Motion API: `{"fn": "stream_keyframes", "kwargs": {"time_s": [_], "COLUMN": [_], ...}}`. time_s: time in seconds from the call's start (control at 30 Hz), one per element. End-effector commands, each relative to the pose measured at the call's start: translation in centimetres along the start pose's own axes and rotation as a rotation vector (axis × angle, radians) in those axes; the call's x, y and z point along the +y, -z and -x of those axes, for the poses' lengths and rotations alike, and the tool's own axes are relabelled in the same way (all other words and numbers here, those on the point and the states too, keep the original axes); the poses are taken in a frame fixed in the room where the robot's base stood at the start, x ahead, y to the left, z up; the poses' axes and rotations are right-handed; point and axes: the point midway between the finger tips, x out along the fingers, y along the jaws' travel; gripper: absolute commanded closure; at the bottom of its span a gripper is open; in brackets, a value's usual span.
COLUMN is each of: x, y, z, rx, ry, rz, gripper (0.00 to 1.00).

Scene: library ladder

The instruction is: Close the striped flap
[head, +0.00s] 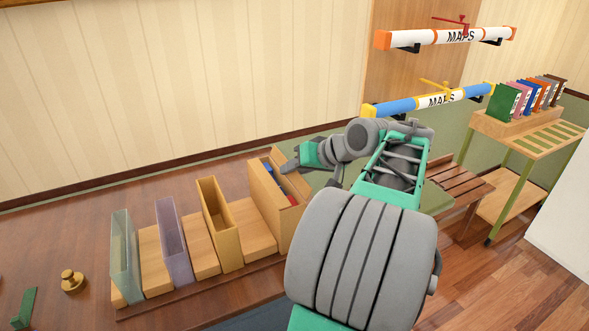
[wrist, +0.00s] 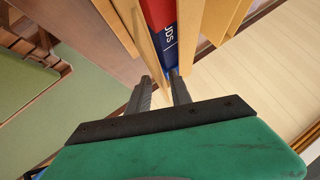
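I cannot make out a striped flap in either view. My gripper (wrist: 162,76) is at the top of the tall wooden box (head: 266,210) at the right end of the desk row. Its two fingers are apart, with the thin edge of a wooden panel (wrist: 146,40) showing at the gap; whether they touch it is unclear. Inside the box, beside the fingers, are a red and blue book (wrist: 167,38) with white letters.
Left of the box stand a yellow holder (head: 217,225), a purple one (head: 172,236) and a pale green one (head: 124,257). A brass weight (head: 73,281) sits at left. Two MAPS tubes (head: 440,36) (head: 425,102) hang behind. A shelf unit (head: 515,127) with books stands at right.

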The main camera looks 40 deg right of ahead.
Motion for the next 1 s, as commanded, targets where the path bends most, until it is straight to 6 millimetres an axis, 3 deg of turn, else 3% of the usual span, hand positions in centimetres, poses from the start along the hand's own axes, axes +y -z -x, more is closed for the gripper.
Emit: {"fn": "stream_keyframes", "kwargs": {"time_s": [0.3,1.0], "x": [-0.01,0.02], "y": [0.00,-0.02], "z": [0.03,0.04], "rx": [0.000,-0.001], "ry": [0.000,0.000], "rz": [0.000,0.000], "gripper": [1.00,1.00]}}
